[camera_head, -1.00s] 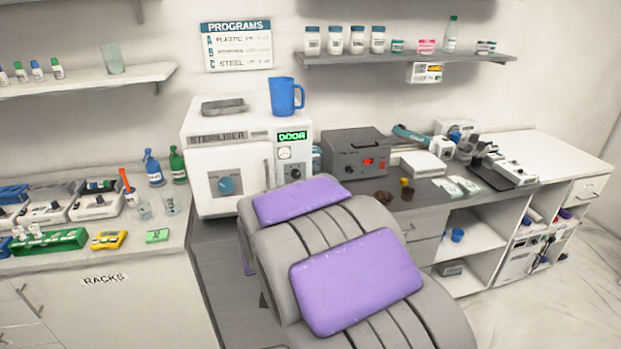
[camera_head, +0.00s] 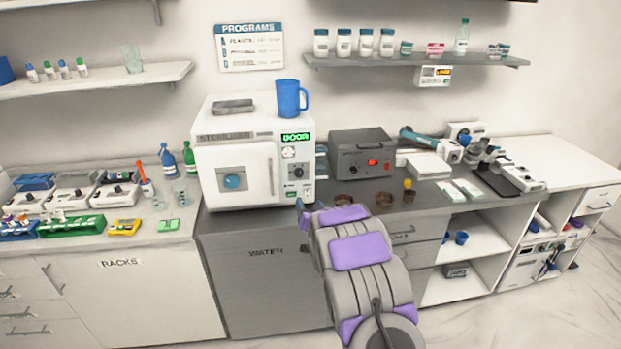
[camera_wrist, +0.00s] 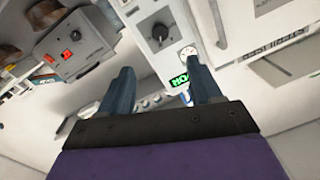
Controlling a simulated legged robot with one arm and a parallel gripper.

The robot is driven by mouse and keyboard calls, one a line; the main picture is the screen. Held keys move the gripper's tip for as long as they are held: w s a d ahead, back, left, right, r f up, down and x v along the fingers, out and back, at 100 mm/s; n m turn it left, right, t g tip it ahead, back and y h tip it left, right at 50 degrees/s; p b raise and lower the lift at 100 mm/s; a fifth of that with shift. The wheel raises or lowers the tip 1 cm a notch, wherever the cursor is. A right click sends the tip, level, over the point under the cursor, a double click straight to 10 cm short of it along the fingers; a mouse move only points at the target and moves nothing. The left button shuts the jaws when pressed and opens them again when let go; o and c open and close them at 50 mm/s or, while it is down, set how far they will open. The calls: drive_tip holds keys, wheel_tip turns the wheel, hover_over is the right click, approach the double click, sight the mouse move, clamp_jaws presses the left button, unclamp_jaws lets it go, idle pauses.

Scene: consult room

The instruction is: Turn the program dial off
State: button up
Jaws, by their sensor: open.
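The white steriliser (camera_head: 255,160) stands on the counter with its door closed and a green display reading DOOR (camera_head: 295,138). A black dial (camera_head: 298,172), which looks like the program dial, is on its right-hand panel, below a small round gauge (camera_head: 289,153). The dial (camera_wrist: 160,32) shows in the wrist view, top centre; its setting is too small to read. My gripper (camera_wrist: 160,78) is open and empty, its two blue fingers apart, pointing toward the panel and not touching the dial. In the head view only a bit of a finger shows, by the steriliser's lower right front.
A dark grey box (camera_head: 360,155) with a red display stands right of the steriliser. A blue jug (camera_head: 290,98) and a grey tray (camera_head: 233,106) sit on top of the steriliser. Brown cups (camera_head: 384,199) stand on the counter at the right. A programs sign (camera_head: 249,47) hangs above.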

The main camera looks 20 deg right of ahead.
drive_tip(key=b, duration=0.2)
approach(300, 175)
drive_tip(key=a+x, duration=0.1)
drive_tip(key=x, duration=0.2)
drive_tip(key=shift+w+d+f, duration=0.1)
drive_tip(key=shift+w+d, duration=0.6)
drive_tip(key=shift+w, duration=0.25)
drive_tip(key=shift+w+d+f, duration=0.1)
drive_tip(key=shift+w, duration=0.5)
drive_tip(key=shift+b+x, duration=0.35)
drive_tip(key=shift+x, duration=0.6)
drive_tip(key=c, duration=1)
